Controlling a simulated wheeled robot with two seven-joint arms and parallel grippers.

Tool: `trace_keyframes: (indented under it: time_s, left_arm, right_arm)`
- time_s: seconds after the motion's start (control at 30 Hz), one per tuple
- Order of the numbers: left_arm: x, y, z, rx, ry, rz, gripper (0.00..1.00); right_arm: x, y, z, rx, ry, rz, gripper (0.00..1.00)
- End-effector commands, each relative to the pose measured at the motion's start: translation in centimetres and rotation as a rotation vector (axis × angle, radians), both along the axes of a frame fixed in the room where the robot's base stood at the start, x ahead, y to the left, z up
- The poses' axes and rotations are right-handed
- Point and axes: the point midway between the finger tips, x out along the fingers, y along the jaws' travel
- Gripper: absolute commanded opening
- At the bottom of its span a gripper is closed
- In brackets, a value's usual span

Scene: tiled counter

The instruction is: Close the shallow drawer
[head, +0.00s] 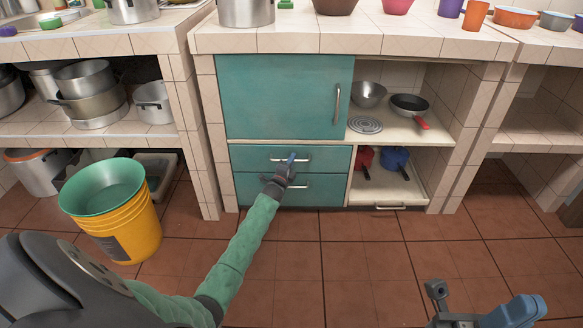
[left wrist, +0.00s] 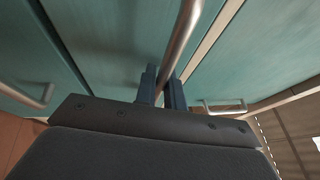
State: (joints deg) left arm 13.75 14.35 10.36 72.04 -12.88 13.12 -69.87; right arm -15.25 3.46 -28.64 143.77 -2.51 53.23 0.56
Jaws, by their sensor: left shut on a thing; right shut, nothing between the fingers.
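Two teal drawers sit under a teal cabinet door. The upper drawer (head: 250,155) has a horizontal metal handle (head: 305,160). The lower drawer (head: 250,190) has a similar handle. My left gripper (head: 291,160) is at the upper drawer's handle and shut on it. In the left wrist view the dark fingers (left wrist: 160,85) close around a metal bar handle (left wrist: 186,28) in front of teal panels. The upper front looks nearly flush; I cannot tell whether a small gap is left. My right gripper (head: 438,290) is shut and empty at the lower right, over the floor.
The cabinet door (head: 280,95) above has a vertical handle (head: 337,103). Open shelves to the right hold a pan (head: 409,104), a bowl (head: 369,94) and red and blue pots. A yellow bucket (head: 125,232) stands on the floor at left. The tiled floor (head: 360,260) in front is clear.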

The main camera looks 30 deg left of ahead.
Motion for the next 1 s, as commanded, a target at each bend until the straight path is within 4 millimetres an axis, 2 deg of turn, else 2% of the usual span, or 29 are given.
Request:
trace_keyframes:
  time_s: [0.1, 0.33, 0.37, 0.4, 0.77, 1.0]
  left_arm:
    - [0.6, 0.3, -0.1, -0.001, 0.001, -0.001, 0.00]
    - [0.7, 0.4, 0.0, 0.000, 0.001, 0.001, 0.00]
    - [0.7, 0.4, 0.0, 0.000, 0.001, 0.001, 0.14]
    - [0.7, 0.4, 0.0, 0.000, 0.001, 0.001, 0.20]
    - [0.6, 0.4, 0.0, 0.000, 0.001, 0.001, 0.20]
    - [-1.5, 0.0, -0.3, 0.000, 0.003, 0.000, 0.20]
  right_arm:
    - [0.1, 0.1, -0.1, 0.004, -0.004, 0.004, 0.00]
    - [0.1, 0.1, 0.4, 0.007, -0.014, 0.003, 0.00]
    - [0.1, 0.1, 0.4, 0.008, -0.015, 0.003, 0.00]
    - [0.1, 0.1, 0.4, 0.008, -0.015, 0.003, 0.00]
    - [0.0, 0.1, 0.1, 0.001, -0.004, 0.005, 0.00]
    - [0.0, 0.0, 0.4, 0.000, 0.003, 0.006, 0.00]
